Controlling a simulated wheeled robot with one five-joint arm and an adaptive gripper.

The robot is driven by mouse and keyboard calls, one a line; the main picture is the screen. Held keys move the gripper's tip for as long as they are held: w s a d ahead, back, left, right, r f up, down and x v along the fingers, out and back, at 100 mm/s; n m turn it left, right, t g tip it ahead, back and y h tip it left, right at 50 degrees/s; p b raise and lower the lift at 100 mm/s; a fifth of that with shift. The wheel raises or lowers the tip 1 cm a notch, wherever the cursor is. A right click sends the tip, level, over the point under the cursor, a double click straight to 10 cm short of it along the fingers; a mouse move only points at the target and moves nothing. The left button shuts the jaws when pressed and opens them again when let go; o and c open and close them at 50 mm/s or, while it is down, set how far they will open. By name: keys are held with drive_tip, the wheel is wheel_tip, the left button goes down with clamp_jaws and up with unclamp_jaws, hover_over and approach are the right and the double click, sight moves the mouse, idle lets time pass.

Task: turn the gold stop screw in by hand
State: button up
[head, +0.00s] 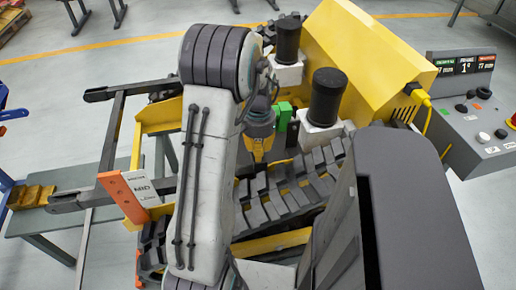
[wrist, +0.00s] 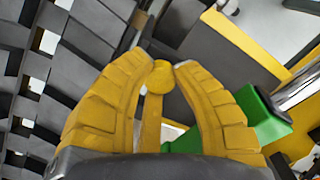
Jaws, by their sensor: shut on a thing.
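The gold stop screw (wrist: 159,77) shows in the wrist view as a round gold head between the tips of my gripper (wrist: 160,66). Both yellow fingers close in on it, one on each side, and a gold strip runs down below the head between them. In the head view my gripper (head: 261,147) points down beside the grey track, partly behind my own arm. The screw cannot be made out there. A green block (wrist: 262,118) sits just right of the right finger in the wrist view, and the green part (head: 284,116) shows beside my wrist in the head view.
Dark track links (head: 285,197) run close below my gripper. Two black cylinders (head: 327,97) on white blocks and a yellow housing (head: 385,50) stand to the right. A control panel (head: 480,120) is at far right. An orange plate (head: 124,197) labelled MID is at left.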

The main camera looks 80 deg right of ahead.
drive_tip(key=shift+m, duration=1.1)
drive_tip(key=o, duration=1)
